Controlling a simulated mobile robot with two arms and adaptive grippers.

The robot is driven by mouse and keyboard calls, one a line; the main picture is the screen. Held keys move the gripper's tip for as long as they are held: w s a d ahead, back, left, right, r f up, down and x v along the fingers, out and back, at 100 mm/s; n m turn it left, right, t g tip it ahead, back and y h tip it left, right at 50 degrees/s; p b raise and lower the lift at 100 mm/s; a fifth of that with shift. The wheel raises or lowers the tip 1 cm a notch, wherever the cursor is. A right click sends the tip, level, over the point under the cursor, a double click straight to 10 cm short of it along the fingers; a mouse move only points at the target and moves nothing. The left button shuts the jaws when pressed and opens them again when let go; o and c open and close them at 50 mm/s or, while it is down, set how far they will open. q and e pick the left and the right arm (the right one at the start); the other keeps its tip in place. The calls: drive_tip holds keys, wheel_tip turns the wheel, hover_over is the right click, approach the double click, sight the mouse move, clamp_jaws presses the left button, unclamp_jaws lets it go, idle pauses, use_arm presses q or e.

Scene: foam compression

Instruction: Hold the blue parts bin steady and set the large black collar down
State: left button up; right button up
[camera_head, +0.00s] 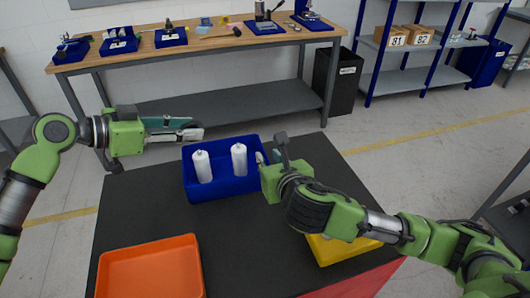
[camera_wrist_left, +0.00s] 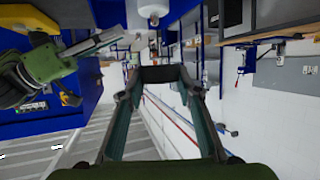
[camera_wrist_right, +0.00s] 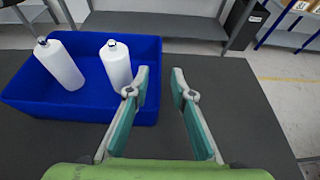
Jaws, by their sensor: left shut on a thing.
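The blue parts bin (camera_head: 226,190) stands on the dark table with two white bottles upright in it; it also shows in the right wrist view (camera_wrist_right: 85,107). My right gripper (camera_head: 268,160) is at the bin's right wall. In the right wrist view its fingers (camera_wrist_right: 160,84) are apart, the left one over the wall's edge, the right one outside. My left gripper (camera_head: 195,134) is above and behind the bin's left part, pointing right. A dark piece, apparently the large black collar (camera_wrist_left: 165,74), spans between its fingertips; its full shape is unclear.
An orange tray (camera_head: 150,270) lies at the table's front left, and a yellow bin (camera_head: 330,250) lies partly under my right arm. The table (camera_head: 245,250) is clear between them. A workbench (camera_head: 190,48) with several blue trays stands behind.

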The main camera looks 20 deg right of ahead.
sight(264, 152)
drive_tip(key=x, duration=0.5)
drive_tip(key=shift+w+f, duration=0.15)
drive_tip(key=shift+w, duration=0.2)
clamp_jaws()
